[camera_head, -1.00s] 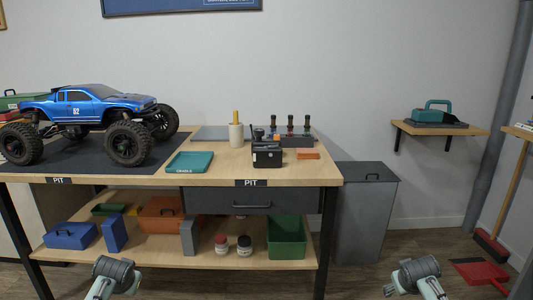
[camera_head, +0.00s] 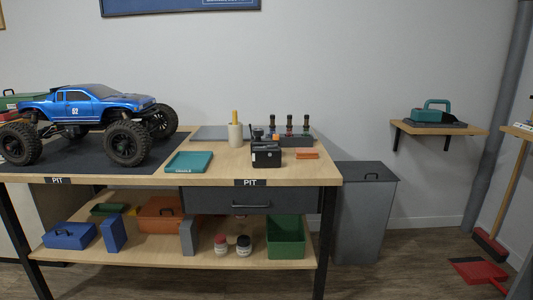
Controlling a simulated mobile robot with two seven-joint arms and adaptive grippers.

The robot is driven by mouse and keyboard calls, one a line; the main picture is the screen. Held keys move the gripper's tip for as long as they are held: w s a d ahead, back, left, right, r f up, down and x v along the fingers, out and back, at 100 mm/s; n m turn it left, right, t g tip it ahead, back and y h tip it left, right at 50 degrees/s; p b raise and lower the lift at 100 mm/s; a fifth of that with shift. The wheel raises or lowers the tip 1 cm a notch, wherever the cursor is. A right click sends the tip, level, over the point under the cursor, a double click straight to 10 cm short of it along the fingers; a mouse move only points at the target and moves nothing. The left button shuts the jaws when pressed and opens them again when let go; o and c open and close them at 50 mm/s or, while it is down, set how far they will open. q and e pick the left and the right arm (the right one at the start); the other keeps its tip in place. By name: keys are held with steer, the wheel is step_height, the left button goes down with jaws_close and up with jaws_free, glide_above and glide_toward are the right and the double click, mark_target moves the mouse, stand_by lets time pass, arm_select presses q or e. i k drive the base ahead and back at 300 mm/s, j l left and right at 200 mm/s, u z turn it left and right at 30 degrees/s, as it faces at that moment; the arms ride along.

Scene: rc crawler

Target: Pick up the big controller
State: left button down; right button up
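A black boxy device (camera_head: 266,158), which looks like the controller, stands on the workbench top (camera_head: 222,172) near its front right part. Knobs or sticks rise from its top, and a small pale label shows on its front. No second controller can be made out for comparing size. Nothing touches the device from my side. Neither of my grippers is in view.
A teal tray (camera_head: 189,162) lies left of the device, orange blocks (camera_head: 306,154) right. A blue truck (camera_head: 85,106) stands left. A grey bin (camera_head: 365,210) stands right.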

mark_target(262, 158)
steer(key=i+j+z, duration=0.15)
steer(key=i+j, duration=0.15)
steer(key=i+j+z, duration=0.1)
steer(key=i+j, duration=0.2)
steer(key=j, duration=0.15)
steer(key=i+j+z, duration=0.15)
steer(key=j, duration=0.25)
steer(key=i, duration=0.1)
